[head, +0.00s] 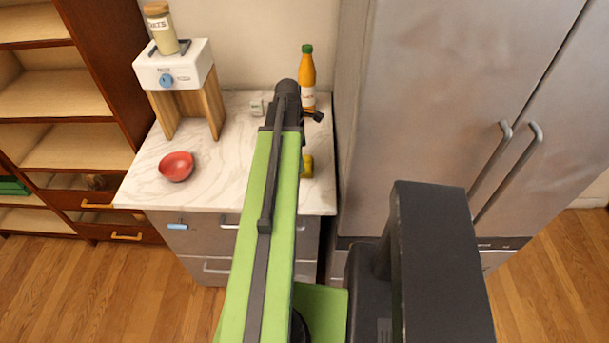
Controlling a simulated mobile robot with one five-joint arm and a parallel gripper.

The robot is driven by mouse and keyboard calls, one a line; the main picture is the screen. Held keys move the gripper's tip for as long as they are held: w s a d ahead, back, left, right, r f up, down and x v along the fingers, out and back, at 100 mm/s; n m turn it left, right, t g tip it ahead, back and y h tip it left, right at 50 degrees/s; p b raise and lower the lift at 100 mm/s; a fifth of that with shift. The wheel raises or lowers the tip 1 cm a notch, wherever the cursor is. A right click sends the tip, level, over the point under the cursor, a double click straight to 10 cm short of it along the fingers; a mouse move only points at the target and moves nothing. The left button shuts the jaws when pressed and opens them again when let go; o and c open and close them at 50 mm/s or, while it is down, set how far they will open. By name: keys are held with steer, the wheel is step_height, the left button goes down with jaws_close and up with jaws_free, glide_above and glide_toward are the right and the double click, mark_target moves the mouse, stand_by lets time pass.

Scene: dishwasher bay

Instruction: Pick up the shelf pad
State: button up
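I cannot make out for certain which thing is the shelf pad. My green and black arm reaches up the middle of the head view over a marble-topped counter (215,185). My gripper (300,112) is at the arm's far end, over the right part of the counter near an orange bottle (307,72). Its fingers are mostly hidden by the arm, so its opening does not show. A small pale block (257,107) lies on the counter to the left of my gripper. A yellow item (308,166) shows partly behind the arm on the right.
A white appliance with a blue knob (190,62) stands on wooden legs, with a jar (161,30) on top. A red bowl (177,166) sits at the counter's left. A wooden shelf unit (75,95) is left; a steel fridge (440,95) is right. Floor is open lower left.

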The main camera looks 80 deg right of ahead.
steer(key=f+b, duration=0.1)
steer(key=f, duration=0.1)
steer(key=f+b, duration=0.1)
steer(key=b, duration=0.1)
steer(key=s+f+b, duration=0.1)
steer(key=f+b, duration=0.1)
steer(key=shift+d+f, duration=0.2)
steer(key=shift+f, duration=0.15)
steer(key=shift+r, duration=0.2)
steer(key=c, duration=1.5)
steer(key=shift+o, duration=0.2)
step_height(320, 180, up, 10)
steer(key=p, duration=1)
